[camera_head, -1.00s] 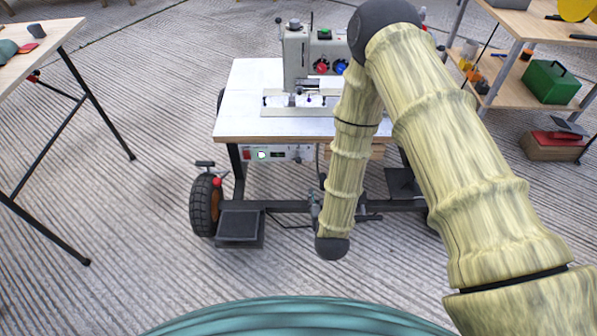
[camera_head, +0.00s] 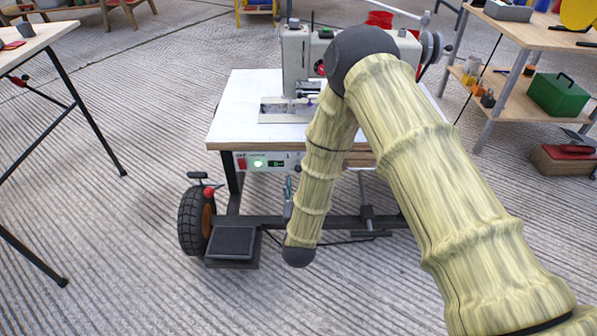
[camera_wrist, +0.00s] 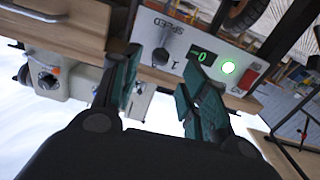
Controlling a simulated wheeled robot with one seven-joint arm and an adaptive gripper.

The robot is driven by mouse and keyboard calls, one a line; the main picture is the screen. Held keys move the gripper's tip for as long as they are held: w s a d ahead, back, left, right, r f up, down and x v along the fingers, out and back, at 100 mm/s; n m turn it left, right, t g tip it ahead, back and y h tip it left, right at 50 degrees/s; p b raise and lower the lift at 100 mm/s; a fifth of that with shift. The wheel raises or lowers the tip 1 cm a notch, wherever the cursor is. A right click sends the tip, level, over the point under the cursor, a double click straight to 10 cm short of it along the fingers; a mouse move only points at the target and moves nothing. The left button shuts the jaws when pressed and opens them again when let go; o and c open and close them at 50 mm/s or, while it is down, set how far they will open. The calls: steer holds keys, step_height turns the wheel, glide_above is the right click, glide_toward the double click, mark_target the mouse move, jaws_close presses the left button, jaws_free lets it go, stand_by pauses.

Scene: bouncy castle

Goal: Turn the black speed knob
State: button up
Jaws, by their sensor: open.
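The black speed knob (camera_wrist: 161,56) shows in the wrist view on a light control panel (camera_wrist: 205,58) under the sewing table, beside the word SPEED. The panel also shows in the head view (camera_head: 262,162), where my arm hides its right end and I cannot make out the knob. In the wrist view my gripper (camera_wrist: 163,68) is open, with its teal fingers apart. The knob appears in the gap between the fingertips, nearer the left finger. I see no clear contact, and the remaining distance is hard to tell.
The panel carries a lit green button (camera_wrist: 228,67), a small display and a red switch. The sewing machine (camera_head: 296,58) stands on the white tabletop (camera_head: 240,98) above. A table frame with a wheel (camera_head: 195,220) is below. A side table (camera_head: 30,42) stands left, shelving (camera_head: 520,100) right.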

mark_target(298, 167)
steer(key=w+b, duration=0.3)
steer(key=w, duration=0.5)
steer(key=shift+w, duration=0.1)
jaws_close()
